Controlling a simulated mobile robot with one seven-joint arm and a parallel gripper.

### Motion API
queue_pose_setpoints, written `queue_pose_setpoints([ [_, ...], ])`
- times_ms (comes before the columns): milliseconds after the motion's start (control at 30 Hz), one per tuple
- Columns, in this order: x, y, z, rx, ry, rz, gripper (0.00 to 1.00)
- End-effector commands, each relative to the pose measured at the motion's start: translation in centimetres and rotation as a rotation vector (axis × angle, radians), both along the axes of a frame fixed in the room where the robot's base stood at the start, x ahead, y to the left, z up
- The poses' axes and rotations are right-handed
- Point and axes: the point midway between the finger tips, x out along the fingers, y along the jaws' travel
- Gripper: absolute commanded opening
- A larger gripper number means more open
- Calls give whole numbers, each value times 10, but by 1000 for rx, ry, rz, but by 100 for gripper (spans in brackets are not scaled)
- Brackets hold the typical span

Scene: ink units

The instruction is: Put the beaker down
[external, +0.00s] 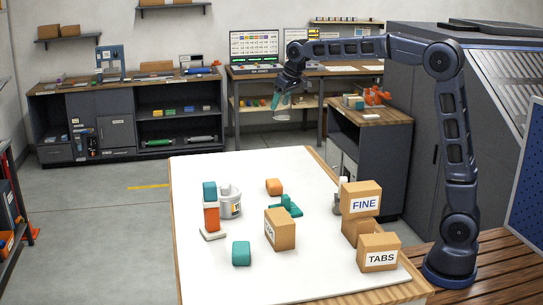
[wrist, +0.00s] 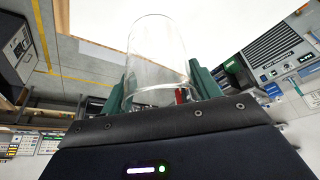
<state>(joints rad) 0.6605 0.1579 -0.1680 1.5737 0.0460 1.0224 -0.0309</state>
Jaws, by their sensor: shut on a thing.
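My gripper (external: 281,98) is raised in the air near the table's far edge in the external view. Its green fingers are shut on the clear glass beaker (external: 282,112), which appears to hang below them. In the wrist view the beaker (wrist: 156,55) stands out between the two green fingers of my gripper (wrist: 160,88). It looks empty. The white tabletop (external: 330,260) is below and nearer the camera, apart from the beaker.
An orange block (external: 274,186) lies farther back. The table's far part looks clear.

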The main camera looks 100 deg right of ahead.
Motion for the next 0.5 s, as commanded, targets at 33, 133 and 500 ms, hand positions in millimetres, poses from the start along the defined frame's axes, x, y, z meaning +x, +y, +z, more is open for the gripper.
queue_pose_setpoints([
  [33,13,21,1,0,-1,40,38],
  [133,35,60,2,1,-2,114,38],
  [500,89,208,4,4,-2,388,38],
])
